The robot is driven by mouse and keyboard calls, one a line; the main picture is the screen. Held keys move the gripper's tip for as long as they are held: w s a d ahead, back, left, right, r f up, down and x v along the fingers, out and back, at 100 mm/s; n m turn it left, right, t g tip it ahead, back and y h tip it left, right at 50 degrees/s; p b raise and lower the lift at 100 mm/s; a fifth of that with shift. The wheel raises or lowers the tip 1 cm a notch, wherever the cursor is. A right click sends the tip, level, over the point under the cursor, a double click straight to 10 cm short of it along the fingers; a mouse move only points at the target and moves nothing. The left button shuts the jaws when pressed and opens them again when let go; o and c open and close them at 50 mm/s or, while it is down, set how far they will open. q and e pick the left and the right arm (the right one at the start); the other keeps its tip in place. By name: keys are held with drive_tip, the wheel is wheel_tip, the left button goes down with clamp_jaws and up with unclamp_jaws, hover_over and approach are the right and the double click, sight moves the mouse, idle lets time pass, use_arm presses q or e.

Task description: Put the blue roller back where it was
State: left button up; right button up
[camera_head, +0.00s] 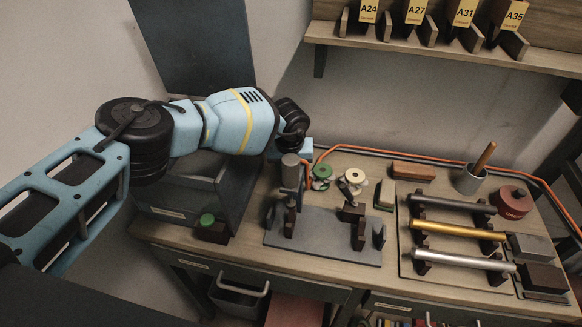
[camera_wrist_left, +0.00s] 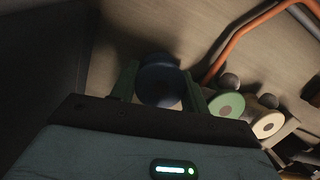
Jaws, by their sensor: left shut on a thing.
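The blue roller (camera_wrist_left: 160,84) is a dark blue round piece in the left wrist view, between the two fingers of my left gripper (camera_wrist_left: 160,92). My left gripper is shut on it. In the head view my left gripper (camera_head: 304,150) is at the back left of the bench, just behind a grey upright cylinder. The roller cannot be made out clearly there. A green roller (camera_head: 322,171) and a cream roller (camera_head: 355,175) are just right of the gripper; the green (camera_wrist_left: 226,104) and cream (camera_wrist_left: 268,124) ones also show in the wrist view. My right gripper is not in view.
The grey upright cylinder (camera_head: 292,172) stands by a grey plate (camera_head: 325,240) with dark brackets. An orange cable (camera_head: 400,153) runs along the back. Right of it, a rack holds a dark, a gold (camera_head: 455,228) and a silver bar. A grey bin (camera_head: 180,200) is at left.

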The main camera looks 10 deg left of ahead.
use_arm(q)
drive_tip(key=shift+f, duration=0.15)
drive_tip(key=o, duration=1.1)
drive_tip(key=shift+c, duration=0.2)
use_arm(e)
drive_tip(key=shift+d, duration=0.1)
use_arm(q)
drive_tip(key=r, duration=0.3)
drive_tip(key=s+r+p, duration=0.1)
drive_tip(key=r, duration=0.3)
drive_tip(key=s+r+p, duration=0.1)
drive_tip(key=r, duration=0.2)
drive_tip(key=shift+d+r, duration=0.1)
drive_tip(key=shift+r, duration=0.3)
drive_tip(key=shift+s+r, duration=0.2)
drive_tip(key=shift+r, duration=0.5)
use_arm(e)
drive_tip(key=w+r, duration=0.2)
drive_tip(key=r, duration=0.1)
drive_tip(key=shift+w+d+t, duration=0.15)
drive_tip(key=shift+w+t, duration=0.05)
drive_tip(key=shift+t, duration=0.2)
